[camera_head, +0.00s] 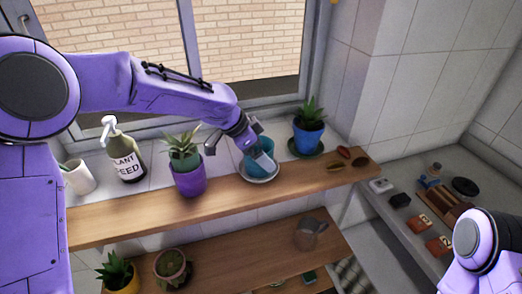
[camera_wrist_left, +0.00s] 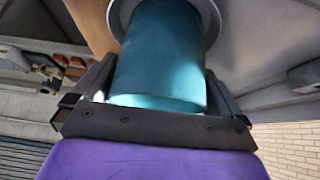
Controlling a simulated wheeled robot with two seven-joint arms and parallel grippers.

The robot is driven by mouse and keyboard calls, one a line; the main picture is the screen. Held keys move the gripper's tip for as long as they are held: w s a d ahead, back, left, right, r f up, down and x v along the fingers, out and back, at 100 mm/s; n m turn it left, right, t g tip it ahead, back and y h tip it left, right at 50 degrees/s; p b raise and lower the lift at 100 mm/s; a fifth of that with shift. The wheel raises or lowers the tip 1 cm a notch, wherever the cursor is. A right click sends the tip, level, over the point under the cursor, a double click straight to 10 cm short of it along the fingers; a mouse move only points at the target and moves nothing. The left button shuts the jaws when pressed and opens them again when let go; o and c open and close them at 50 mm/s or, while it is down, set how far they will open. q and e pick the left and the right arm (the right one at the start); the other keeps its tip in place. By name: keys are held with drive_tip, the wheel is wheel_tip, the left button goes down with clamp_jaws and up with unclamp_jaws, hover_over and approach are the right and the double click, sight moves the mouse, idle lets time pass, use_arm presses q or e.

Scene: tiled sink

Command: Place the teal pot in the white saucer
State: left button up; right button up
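The teal pot (camera_head: 267,146) is at the white saucer (camera_head: 263,180) on the upper wooden shelf, with its lower end within the saucer's rim. I cannot tell how fully it rests there. My left gripper (camera_head: 238,152) reaches over the pot, with one finger to its left and one in front of it. In the left wrist view the teal pot (camera_wrist_left: 160,60) lies between the two fingers, which stand spread at the ends of the palm. The saucer's rim (camera_wrist_left: 213,15) shows around the pot's far end. My right gripper is out of view.
A purple pot (camera_head: 190,182) with a plant stands close left of my left gripper. A blue pot (camera_head: 309,138) stands on a dark green saucer at right. A plant feed bottle (camera_head: 127,165) and white cup (camera_head: 78,178) are at left.

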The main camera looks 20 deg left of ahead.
use_arm(q)
drive_tip(key=shift+s+r, duration=0.2)
drive_tip(key=shift+r, duration=0.1)
drive_tip(key=p+v, duration=0.5)
drive_tip(key=v, duration=0.6)
drive_tip(key=shift+r, duration=0.25)
drive_tip(key=shift+a, duration=0.2)
